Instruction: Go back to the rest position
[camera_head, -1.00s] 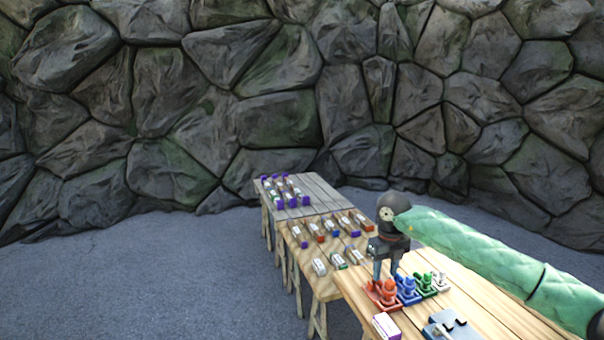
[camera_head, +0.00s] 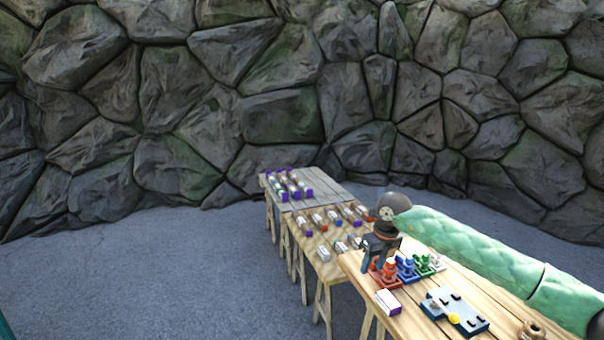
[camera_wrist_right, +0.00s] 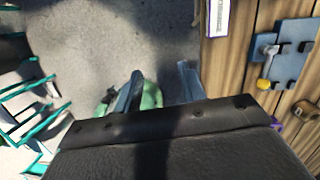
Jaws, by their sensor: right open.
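My right gripper (camera_head: 377,256) hangs from the green-sleeved arm over the left edge of the near table, beside the red piece of the coloured row. In the right wrist view its two fingers (camera_wrist_right: 160,88) are apart with nothing between them, and grey floor and a green shape show beyond. My left gripper is not in view; only a thin teal sliver shows at the lower left of the head view.
The near wooden table (camera_head: 420,322) holds red (camera_head: 387,275), blue (camera_head: 407,268) and green (camera_head: 424,265) pieces, a white box (camera_head: 389,301) and a blue-grey plate (camera_head: 455,312). Farther tables (camera_head: 325,263) carry several small parts. The floor (camera_head: 150,270) at left is clear.

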